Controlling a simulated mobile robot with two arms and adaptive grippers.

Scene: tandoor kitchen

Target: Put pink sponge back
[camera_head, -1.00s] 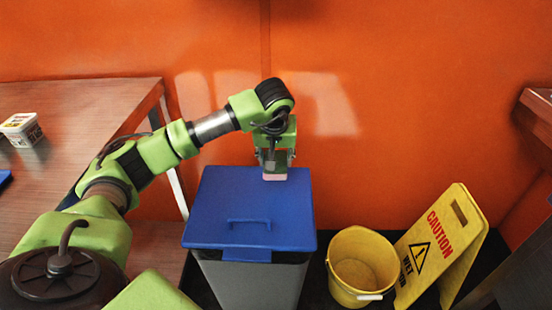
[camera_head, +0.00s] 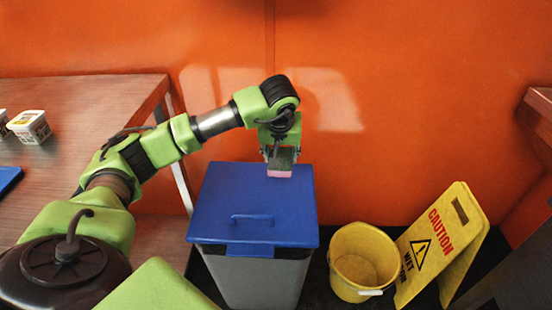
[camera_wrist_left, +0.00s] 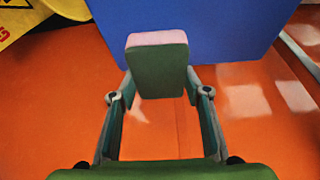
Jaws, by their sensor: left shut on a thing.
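The sponge (camera_head: 279,173) is pink on one face and green on the other. My left gripper (camera_head: 280,156) is shut on it and holds it over the far edge of the blue bin lid, near the orange wall. In the left wrist view the sponge (camera_wrist_left: 157,66) sits between the two fingertips of the gripper (camera_wrist_left: 160,92), its green side facing the camera and a pink strip at the end toward the lid. I cannot tell whether the sponge touches the lid. My right gripper is not in view.
A grey bin with a blue lid (camera_head: 260,195) stands under the sponge. A yellow bucket (camera_head: 364,255) and a yellow caution sign (camera_head: 440,240) stand to its right. A wooden table (camera_head: 80,105) on the left holds small tubs (camera_head: 30,127) and a blue object (camera_head: 8,177).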

